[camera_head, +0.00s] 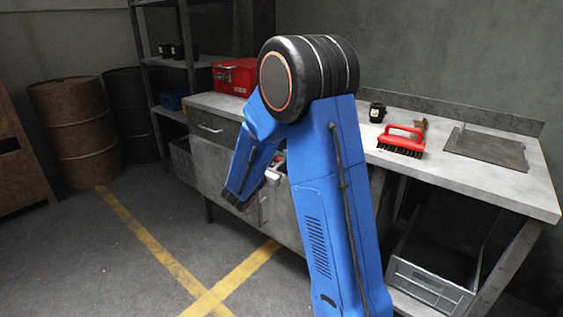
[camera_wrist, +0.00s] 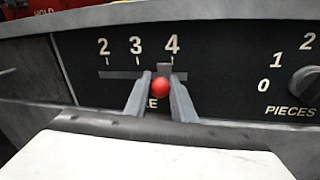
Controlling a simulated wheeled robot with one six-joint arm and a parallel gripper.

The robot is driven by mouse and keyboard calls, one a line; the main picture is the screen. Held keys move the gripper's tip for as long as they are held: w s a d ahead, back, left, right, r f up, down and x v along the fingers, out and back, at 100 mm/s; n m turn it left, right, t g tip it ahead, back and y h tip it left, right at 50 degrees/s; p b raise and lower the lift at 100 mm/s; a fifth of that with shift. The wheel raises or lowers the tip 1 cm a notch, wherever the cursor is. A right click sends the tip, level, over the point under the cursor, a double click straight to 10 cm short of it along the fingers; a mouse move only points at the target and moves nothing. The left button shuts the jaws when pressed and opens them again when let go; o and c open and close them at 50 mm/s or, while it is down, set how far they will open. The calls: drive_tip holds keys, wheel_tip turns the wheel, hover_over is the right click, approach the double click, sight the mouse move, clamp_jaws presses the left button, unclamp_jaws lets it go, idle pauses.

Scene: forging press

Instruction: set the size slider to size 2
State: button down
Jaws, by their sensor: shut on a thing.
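The size slider is on a black panel, with a horizontal slot (camera_wrist: 122,74) under the marks 2, 3 and 4. Its red knob (camera_wrist: 159,87) sits just left of and below the 4 mark in the wrist view. My gripper (camera_wrist: 160,86) is shut on the red knob, one finger on each side. The lettering below the slot is mostly hidden by the fingers.
A pieces dial (camera_wrist: 305,82) is right of the slider. A grey crate (camera_head: 432,275) is below. The floor at left is clear.

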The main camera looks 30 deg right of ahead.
drive_tip(key=w+a, duration=0.3)
drive_tip(key=w, duration=0.7)
drive_tip(key=shift+w+a, duration=0.2)
drive_tip(key=shift+a, duration=0.2)
drive_tip(key=shift+r, duration=0.1)
drive_tip(key=c, duration=1.5)
unclamp_jaws()
drive_tip(key=shift+w, duration=0.1)
drive_tip(key=v, duration=1.7)
drive_tip(key=shift+a, duration=0.2)
